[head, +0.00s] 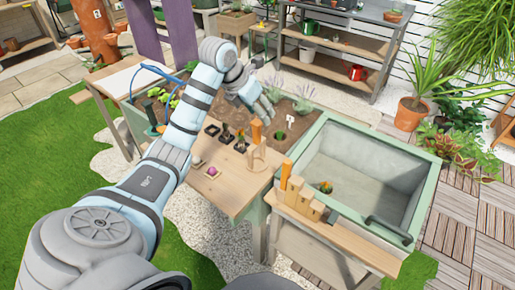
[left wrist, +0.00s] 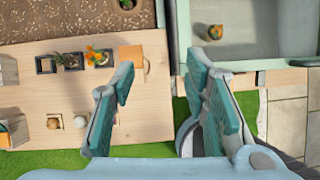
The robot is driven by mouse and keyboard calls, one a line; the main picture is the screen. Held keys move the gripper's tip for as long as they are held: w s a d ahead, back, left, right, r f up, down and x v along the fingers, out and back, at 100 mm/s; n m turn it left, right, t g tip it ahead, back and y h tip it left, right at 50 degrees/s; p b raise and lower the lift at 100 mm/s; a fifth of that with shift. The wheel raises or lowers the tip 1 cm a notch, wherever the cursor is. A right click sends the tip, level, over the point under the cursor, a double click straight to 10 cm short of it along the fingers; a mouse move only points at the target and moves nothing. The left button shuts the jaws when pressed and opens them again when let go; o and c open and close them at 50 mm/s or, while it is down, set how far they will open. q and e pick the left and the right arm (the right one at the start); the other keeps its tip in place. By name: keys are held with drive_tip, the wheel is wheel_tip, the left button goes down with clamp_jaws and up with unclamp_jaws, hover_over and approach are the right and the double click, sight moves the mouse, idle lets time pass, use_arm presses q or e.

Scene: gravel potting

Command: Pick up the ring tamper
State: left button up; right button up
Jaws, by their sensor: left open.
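A tan wooden piece with an upright orange-tan handle, which looks like the ring tamper (head: 257,132), stands on the wooden table near its right side. In the left wrist view an orange-tan top with a pale ring edge (left wrist: 131,56) shows beside the pots. My right gripper is not in view.
Small black pots (head: 227,135) with seedlings stand left of the tamper. A soil bed (left wrist: 70,15) lies behind them. A green-rimmed basin (head: 330,122) is to the right, with several upright wooden blocks (head: 293,190) on its near ledge. A purple item (head: 211,171) lies on the table.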

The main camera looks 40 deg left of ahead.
sight(255, 130)
use_arm(q)
drive_tip(key=shift+n+g+y, duration=0.3)
drive_tip(key=shift+g+y, duration=0.2)
drive_tip(key=shift+g, duration=0.1)
drive_tip(key=w+a+f, duration=0.1)
drive_tip(key=f, duration=0.3)
drive_tip(key=w+a+f+b, duration=0.1)
drive_tip(key=f, duration=0.3)
drive_tip(key=w+a+f, duration=0.1)
drive_tip(key=f, duration=0.4)
drive_tip(key=shift+w+a+b, duration=0.2)
drive_tip(key=shift+w+b, duration=0.1)
drive_tip(key=shift+r, duration=0.1)
clamp_jaws()
